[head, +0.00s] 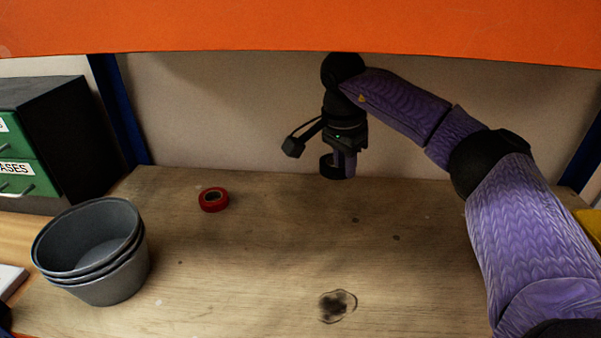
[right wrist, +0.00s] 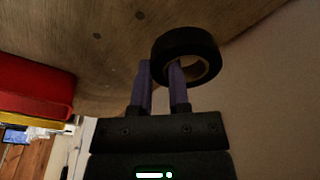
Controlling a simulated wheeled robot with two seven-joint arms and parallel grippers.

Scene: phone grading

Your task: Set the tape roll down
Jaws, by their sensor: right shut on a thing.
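A black tape roll (right wrist: 205,42) with a tan inner core is in my right gripper (right wrist: 160,68). In the right wrist view one finger is inside the ring and the other outside, so the jaws pinch its wall. In the head view the same black roll (head: 328,168) hangs at the fingertips of my right gripper, near the back edge of the wooden table (head: 260,260). Whether the roll touches the table is hard to tell. A red tape roll (head: 213,199) lies flat on the table, left of my right gripper. My left gripper is not seen.
Stacked grey bins (head: 95,250) stand at the table's front left. Green drawers in a black cabinet (head: 60,140) stand at the far left. An orange panel (head: 300,25) spans the top. The middle of the table is clear, with a dark stain (head: 337,306) near the front.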

